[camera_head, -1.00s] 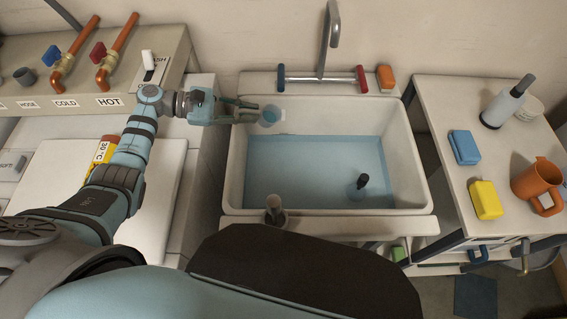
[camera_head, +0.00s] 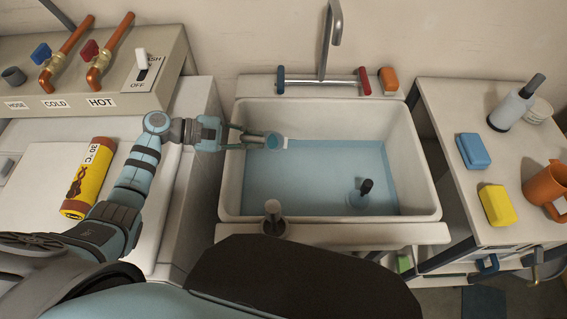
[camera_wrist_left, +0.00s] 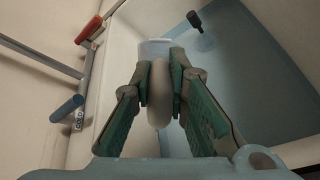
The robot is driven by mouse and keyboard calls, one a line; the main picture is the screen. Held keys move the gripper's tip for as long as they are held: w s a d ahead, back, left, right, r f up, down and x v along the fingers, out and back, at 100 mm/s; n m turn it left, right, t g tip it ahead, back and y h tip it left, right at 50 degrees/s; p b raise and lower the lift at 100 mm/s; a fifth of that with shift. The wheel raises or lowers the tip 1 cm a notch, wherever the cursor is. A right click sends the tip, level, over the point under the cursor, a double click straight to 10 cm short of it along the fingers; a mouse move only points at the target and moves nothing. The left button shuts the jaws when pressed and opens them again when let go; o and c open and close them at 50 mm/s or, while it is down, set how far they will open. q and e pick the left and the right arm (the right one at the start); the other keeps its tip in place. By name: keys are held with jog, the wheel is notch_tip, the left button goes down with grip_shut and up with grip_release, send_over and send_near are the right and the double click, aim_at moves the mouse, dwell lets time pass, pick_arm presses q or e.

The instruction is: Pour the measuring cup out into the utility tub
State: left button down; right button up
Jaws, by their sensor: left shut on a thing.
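The measuring cup (camera_head: 275,141) is small and pale blue, with a white part at its right side. My left gripper (camera_head: 256,138) is shut on its handle and holds it over the left part of the utility tub (camera_head: 232,180). In the left wrist view, the fingers (camera_wrist_left: 159,75) close on the pale handle (camera_wrist_left: 158,100), and the cup (camera_wrist_left: 155,48) shows just beyond them. How far the cup is tilted and what is in it I cannot tell. The white tub has a blue floor or shallow water.
A dark-topped object (camera_head: 365,187) stands in the tub. The faucet (camera_head: 330,40) and its bar (camera_head: 320,83) are behind. A yellow can (camera_head: 90,178) lies left; sponges (camera_head: 497,205) and an orange jug (camera_head: 546,185) are right.

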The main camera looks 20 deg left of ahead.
pick_arm(q)
jog(key=shift+s+d+r, duration=0.15)
jog(key=shift+d, duration=0.05)
jog(key=shift+m, duration=0.3)
jog(key=shift+s+r+y, duration=0.1)
jog(key=shift+r+y, duration=0.05)
jog(key=shift+y, duration=0.15)
jog(key=shift+d+p, duration=0.1)
jog(key=shift+p, duration=0.25)
jog(key=shift+s+d+r+m+t+y, duration=0.15)
jog(key=shift+r+m+t+y, duration=0.1)
jog(key=shift+m+t+y, duration=0.25)
jog(key=shift+s+d+r+m+t+y, duration=0.25)
jog(key=shift+r+m+t+y, duration=0.05)
jog(key=shift+m, duration=0.4)
dwell(0.8)
jog(key=shift+s+d+r+p, duration=0.1)
jog(key=shift+p, duration=0.35)
jog(key=shift+s+d+m+y+p, duration=0.3)
jog(key=shift+d+m+p, duration=0.1)
jog(key=shift+p, duration=0.4)
jog(key=shift+s+d+r+p, duration=0.15)
jog(key=shift+s+p, duration=0.1)
jog(key=shift+p, duration=0.05)
